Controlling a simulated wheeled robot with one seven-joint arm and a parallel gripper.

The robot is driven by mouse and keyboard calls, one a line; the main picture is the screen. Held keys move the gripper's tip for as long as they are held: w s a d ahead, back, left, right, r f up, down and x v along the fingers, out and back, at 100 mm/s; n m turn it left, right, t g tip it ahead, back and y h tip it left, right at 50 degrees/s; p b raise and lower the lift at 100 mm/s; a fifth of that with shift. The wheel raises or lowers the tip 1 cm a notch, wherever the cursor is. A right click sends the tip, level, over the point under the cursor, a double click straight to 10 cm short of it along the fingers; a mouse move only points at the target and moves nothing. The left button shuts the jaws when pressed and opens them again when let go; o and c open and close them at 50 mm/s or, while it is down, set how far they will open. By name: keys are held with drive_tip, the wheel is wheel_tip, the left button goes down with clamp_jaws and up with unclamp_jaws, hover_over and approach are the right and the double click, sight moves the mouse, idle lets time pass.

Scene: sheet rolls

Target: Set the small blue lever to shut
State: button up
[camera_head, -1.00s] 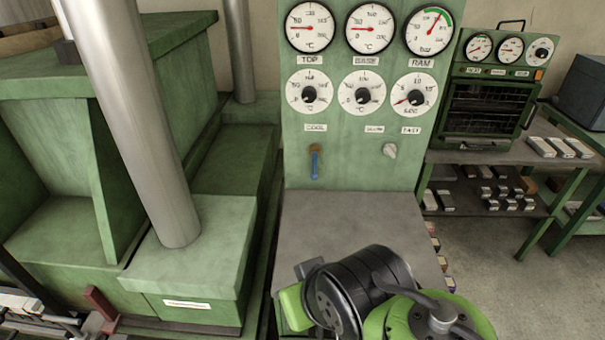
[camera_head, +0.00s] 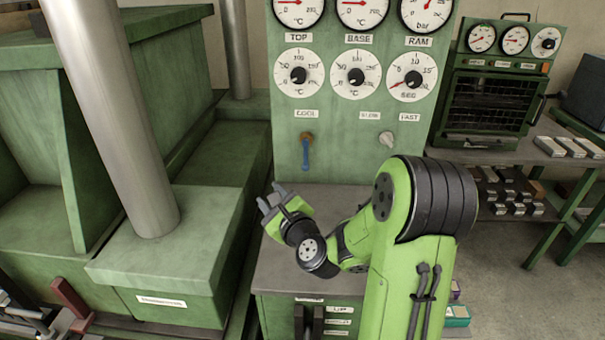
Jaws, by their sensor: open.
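The small blue lever (camera_head: 306,155) hangs straight down from a brown pivot on the green control panel (camera_head: 345,118), under a label that seems to read "COOL". My gripper (camera_head: 270,194) is open and empty. It is in front of the panel, below and a little left of the lever in the picture, and apart from it. Its fingers point up and to the left. My arm covers part of the grey top below the panel.
A white knob (camera_head: 386,139) sits right of the lever on the same panel. Dials and gauges fill the panel above. A steel column (camera_head: 112,120) and green press body stand at left. A bench with a small oven (camera_head: 488,108) stands at right.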

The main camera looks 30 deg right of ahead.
drive_tip(key=s+d+f+m+h, duration=0.25)
drive_tip(key=d+m+h, duration=0.35)
drive_tip(key=d+m, duration=0.5)
drive_tip(key=p, duration=0.8)
approach(306, 160)
drive_tip(key=w+r, duration=0.1)
drive_tip(key=w, duration=0.1)
drive_tip(key=shift+g, duration=0.3)
drive_tip(key=x, duration=0.2)
drive_tip(key=p+x, duration=0.1)
drive_tip(key=x, duration=0.3)
drive_tip(key=shift+w+d+f, duration=0.1)
drive_tip(key=shift+d+f, duration=0.2)
drive_tip(key=shift+d, duration=0.1)
clamp_jaws()
